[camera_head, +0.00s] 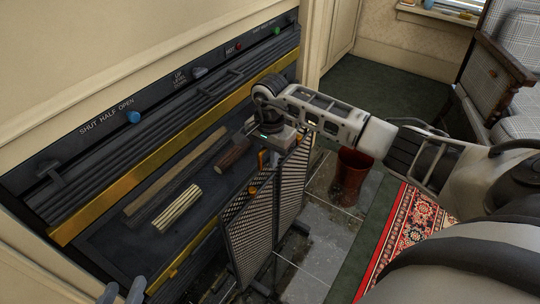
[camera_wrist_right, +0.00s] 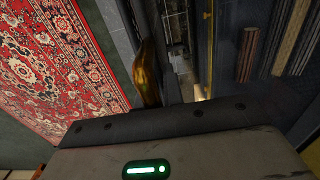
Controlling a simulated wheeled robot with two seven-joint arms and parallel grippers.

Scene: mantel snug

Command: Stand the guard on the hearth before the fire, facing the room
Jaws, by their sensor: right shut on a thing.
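The guard (camera_head: 252,235) is a folding mesh screen with dark edges and brass-coloured handles, upright at the front of the fireplace. My right gripper (camera_head: 268,148) is shut at the guard's top; the right wrist view shows a brass handle (camera_wrist_right: 149,78) at its jaws. The guard's feet are low in the picture, and I cannot tell whether they touch the floor. The fireplace (camera_head: 60,190) is dark with a brass strip. The grey tiled hearth (camera_head: 318,245) shows right of the guard. My left gripper (camera_head: 122,293) shows only its two separated fingertips at the bottom edge, empty.
A red bucket (camera_head: 352,178) stands beyond the guard. A patterned red rug (camera_head: 408,225) lies right of the tiles. A checked armchair (camera_head: 510,75) stands at the far right.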

